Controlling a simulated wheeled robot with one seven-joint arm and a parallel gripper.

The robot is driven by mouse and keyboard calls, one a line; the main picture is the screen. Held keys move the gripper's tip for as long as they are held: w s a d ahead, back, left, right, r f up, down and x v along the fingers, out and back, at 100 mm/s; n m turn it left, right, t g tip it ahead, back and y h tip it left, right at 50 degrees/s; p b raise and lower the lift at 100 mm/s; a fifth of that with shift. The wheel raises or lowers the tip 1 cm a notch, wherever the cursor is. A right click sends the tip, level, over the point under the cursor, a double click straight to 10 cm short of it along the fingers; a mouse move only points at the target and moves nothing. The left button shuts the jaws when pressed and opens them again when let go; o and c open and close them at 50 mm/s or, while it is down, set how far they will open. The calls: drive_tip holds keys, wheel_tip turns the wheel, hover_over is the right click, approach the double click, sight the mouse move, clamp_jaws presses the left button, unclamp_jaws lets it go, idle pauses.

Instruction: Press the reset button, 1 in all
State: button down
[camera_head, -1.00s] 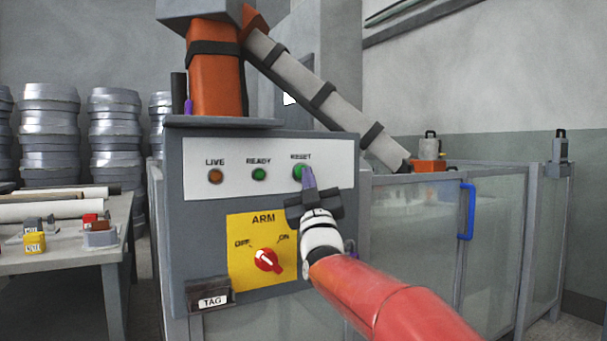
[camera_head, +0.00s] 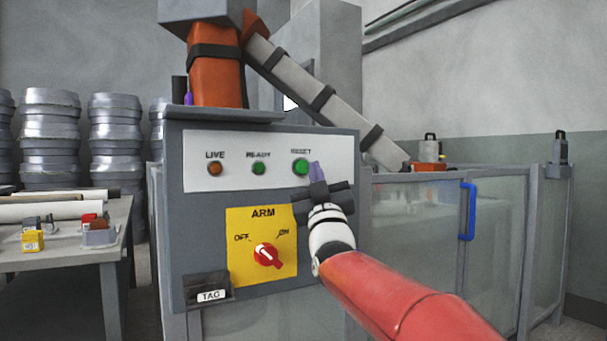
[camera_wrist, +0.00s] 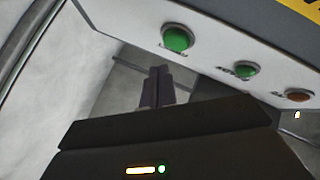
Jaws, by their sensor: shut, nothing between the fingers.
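The reset button (camera_head: 301,167) is a green round button under the label RESET, at the right of the white strip on the grey control panel (camera_head: 330,145). It also shows in the wrist view (camera_wrist: 177,39), brightly green, above my fingers and apart from them. My gripper (camera_head: 315,172) is shut and empty, its purple-grey fingertips just right of and slightly below the button in the head view. The shut fingers also show in the wrist view (camera_wrist: 158,84).
Left of the button are a green READY lamp (camera_head: 259,168) and an orange LIVE lamp (camera_head: 214,169). Below is a yellow plate (camera_head: 245,222) with a red ARM knob (camera_head: 267,255). A table (camera_head: 60,262) stands left; a glazed enclosure (camera_head: 415,240) stands right.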

drive_tip(key=s+d+b, duration=0.2)
drive_tip(key=s, duration=0.1)
idle(0.9)
drive_tip(key=s+d+f+m+g+h+p, duration=0.25)
drive_tip(key=s+d+f+g, duration=0.25)
drive_tip(key=f, duration=0.3)
drive_tip(key=s+d+f+m+g+h+p, duration=0.1)
drive_tip(key=s+d+f+g+h+p, duration=0.25)
drive_tip(key=s+d+f+g, duration=0.35)
drive_tip(key=s+d+f+m+g+p, duration=0.1)
drive_tip(key=s+f+g, duration=0.3)
drive_tip(key=s+f, duration=0.5)
drive_tip(key=s+d+f+m+g+h+p, duration=0.1)
drive_tip(key=s+d+f+m+g+p, duration=0.1)
drive_tip(key=s+f, duration=0.8)
drive_tip(key=shift+s+d+g+p, duration=0.7)
drive_tip(key=shift+s+d+g, duration=0.35)
drive_tip(key=shift+s, duration=0.2)
